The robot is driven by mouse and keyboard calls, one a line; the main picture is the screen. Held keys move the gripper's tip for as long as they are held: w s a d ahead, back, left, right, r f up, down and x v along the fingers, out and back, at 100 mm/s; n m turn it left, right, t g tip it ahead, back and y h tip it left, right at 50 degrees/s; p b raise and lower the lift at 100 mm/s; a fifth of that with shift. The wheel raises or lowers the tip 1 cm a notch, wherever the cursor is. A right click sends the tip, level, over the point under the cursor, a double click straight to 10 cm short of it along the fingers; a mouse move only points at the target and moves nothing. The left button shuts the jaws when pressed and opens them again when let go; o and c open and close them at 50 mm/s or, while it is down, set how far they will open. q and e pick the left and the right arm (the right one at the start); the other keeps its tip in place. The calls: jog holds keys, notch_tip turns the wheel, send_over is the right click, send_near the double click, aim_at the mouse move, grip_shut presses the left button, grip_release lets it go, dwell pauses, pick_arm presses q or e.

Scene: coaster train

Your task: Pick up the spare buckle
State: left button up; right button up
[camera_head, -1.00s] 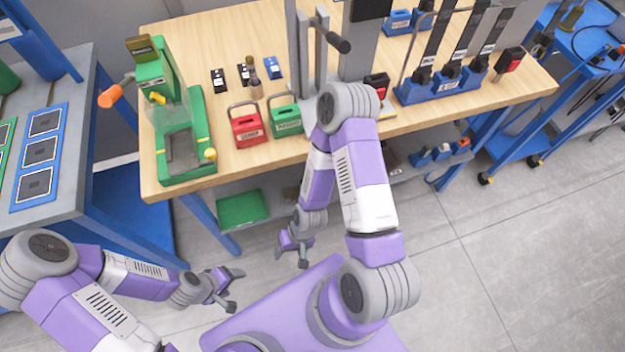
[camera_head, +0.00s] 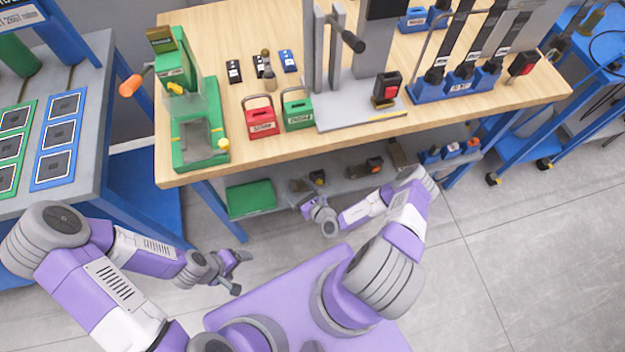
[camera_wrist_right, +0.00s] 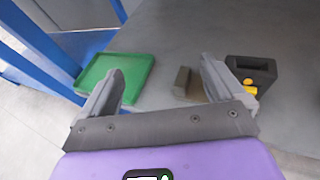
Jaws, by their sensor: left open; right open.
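On the grey lower shelf, a dark buckle-like block with a yellow button (camera_wrist_right: 250,75) lies just right of my right gripper's right finger in the right wrist view. In the head view a dark block with a yellow spot (camera_head: 318,178) shows just beyond that gripper. My right gripper (camera_head: 312,203) is open and empty at the shelf's front; its fingers also frame the right wrist view (camera_wrist_right: 163,75). Another dark block with an orange-red button (camera_head: 373,165) lies further right on the shelf. I cannot tell which is the spare. My left gripper (camera_head: 240,272) is open and empty, away from the table.
A green tray (camera_head: 250,198) lies on the shelf to the left, and a small brown block (camera_wrist_right: 183,82) lies near my right fingers. The wooden tabletop (camera_head: 250,165) overhangs the shelf. A blue table leg (camera_head: 220,212) stands at left.

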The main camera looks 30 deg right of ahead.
aim_at(319, 181)
jog(key=d+f+m+h, duration=0.1)
jog(key=d+h, duration=0.1)
jog(key=s+d+f+m+h, duration=0.1)
jog(key=d+h, duration=0.1)
jog(key=d, duration=0.1)
jog(key=d+f+m+g+h, duration=0.1)
jog(key=d+f+m, duration=0.1)
jog(key=d, duration=0.1)
jog(key=shift+s+d+f+h, duration=0.1)
jog(key=shift+s+d+h, duration=0.15)
jog(key=shift+h, duration=0.15)
jog(key=b+x, duration=0.3)
jog(key=x, duration=0.3)
jog(key=shift+d+f, duration=0.25)
jog(key=shift+w+d, duration=0.1)
jog(key=shift+w, duration=0.35)
jog(key=c, duration=1.4)
